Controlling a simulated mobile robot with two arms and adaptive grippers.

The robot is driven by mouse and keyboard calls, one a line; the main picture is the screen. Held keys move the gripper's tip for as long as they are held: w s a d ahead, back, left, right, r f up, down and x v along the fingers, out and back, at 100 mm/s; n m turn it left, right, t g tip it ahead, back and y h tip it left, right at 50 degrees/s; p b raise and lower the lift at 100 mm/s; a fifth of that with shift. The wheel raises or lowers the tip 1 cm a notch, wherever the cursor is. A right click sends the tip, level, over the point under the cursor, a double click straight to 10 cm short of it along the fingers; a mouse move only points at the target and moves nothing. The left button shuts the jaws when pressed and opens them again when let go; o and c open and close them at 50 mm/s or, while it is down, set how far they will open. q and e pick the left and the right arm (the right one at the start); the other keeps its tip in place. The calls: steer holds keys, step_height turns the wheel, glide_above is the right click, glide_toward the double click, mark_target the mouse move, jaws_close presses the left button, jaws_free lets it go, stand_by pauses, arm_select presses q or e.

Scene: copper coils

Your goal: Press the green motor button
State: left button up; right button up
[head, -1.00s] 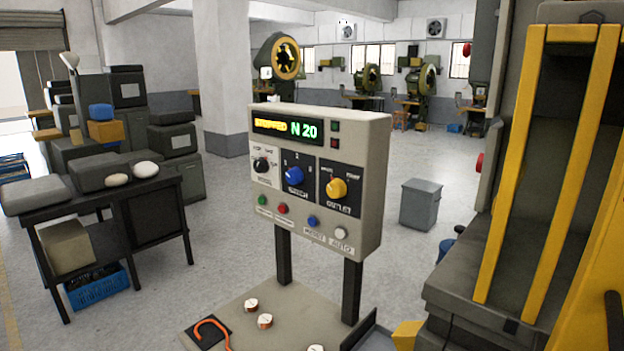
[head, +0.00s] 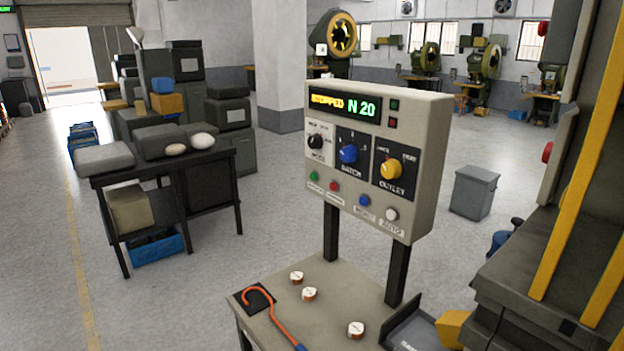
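The green button (head: 314,176) sits at the lower left of the grey control panel (head: 432,130), left of a red button (head: 334,186). A blue button (head: 364,201) and a white button (head: 391,214) are further right in the same row. The display (head: 344,107) reads "STOPPED N 20". The panel stands on two dark posts above a small table. Neither of my grippers is in view.
The small table (head: 345,292) holds several copper coils, one of them here (head: 309,293), and an orange hook (head: 262,315). A dark bench (head: 160,172) stands at left. A grey bin (head: 473,192) and a large yellow-barred machine (head: 560,200) are at right. Floor between bench and panel is clear.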

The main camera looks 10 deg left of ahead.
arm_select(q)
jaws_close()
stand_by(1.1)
